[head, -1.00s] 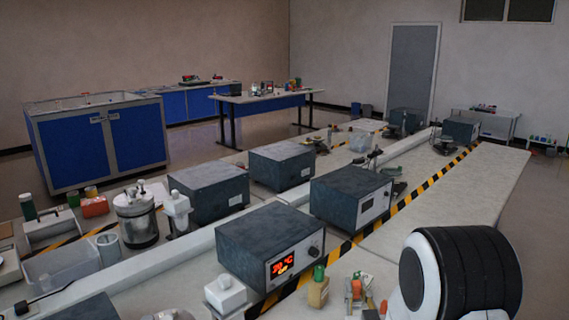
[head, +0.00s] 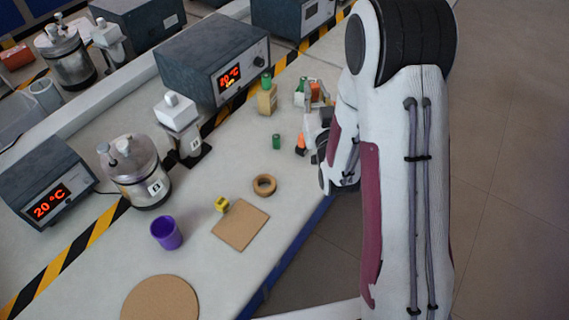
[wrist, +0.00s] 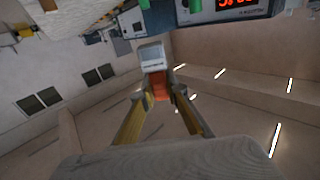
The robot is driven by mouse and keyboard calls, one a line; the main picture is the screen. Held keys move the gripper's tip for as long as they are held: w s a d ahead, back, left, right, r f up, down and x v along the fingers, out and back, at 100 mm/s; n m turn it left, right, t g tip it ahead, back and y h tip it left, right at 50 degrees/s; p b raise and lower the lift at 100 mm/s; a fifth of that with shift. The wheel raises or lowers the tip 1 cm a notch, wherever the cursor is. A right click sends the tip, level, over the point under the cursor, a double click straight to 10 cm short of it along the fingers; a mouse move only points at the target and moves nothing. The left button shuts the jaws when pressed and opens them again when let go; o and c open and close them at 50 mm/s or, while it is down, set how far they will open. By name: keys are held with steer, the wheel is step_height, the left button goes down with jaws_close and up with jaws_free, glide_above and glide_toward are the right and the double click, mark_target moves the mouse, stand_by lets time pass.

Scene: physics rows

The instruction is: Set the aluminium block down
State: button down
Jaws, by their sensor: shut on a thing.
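In the wrist view my gripper (wrist: 160,92) has its two yellowish fingers converging on a pale grey block (wrist: 153,57), which looks like the aluminium block. An orange patch (wrist: 160,84) shows between the fingers; I cannot tell whether it belongs to the block. The block appears against the far wall, with no surface seen touching it. In the head view my arm hangs down the right side and hides most of the gripper; the block cannot be made out there.
The bench holds a square brown mat (head: 240,226), a round cork mat (head: 160,300), a yellow cube (head: 221,204), a wooden ring (head: 264,185), a purple cup (head: 166,232), a green cylinder (head: 276,141), an orange cone (head: 300,147) and a steel vessel (head: 135,172). Bare bench lies right of the cup.

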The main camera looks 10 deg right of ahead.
mark_target(314, 110)
steer(key=f+n+y, duration=0.1)
steer(key=f+y, duration=0.1)
steer(key=f+n+y, duration=0.1)
steer(key=f, duration=0.1)
steer(key=f+n+y, duration=0.1)
steer(key=f+y, duration=0.1)
steer(key=shift+s+d+f+n+g+y, duration=0.1)
steer(key=shift+s+d+n+g+y, duration=0.2)
steer(key=shift+s+d, duration=0.05)
steer(key=shift+s+a+f+y, duration=0.1)
steer(key=shift+s+a+y, duration=0.1)
steer(key=shift+a+y, duration=0.1)
steer(key=s+a+n+g+y, duration=0.4)
steer(key=s+a+n+y, duration=0.2)
steer(key=a+y, duration=0.1)
steer(key=shift+a+g+y, duration=0.3)
steer(key=shift+a, duration=0.55)
steer(key=shift+f, duration=0.2)
steer(key=shift+f, duration=2.75)
steer(key=shift+f, duration=0.1)
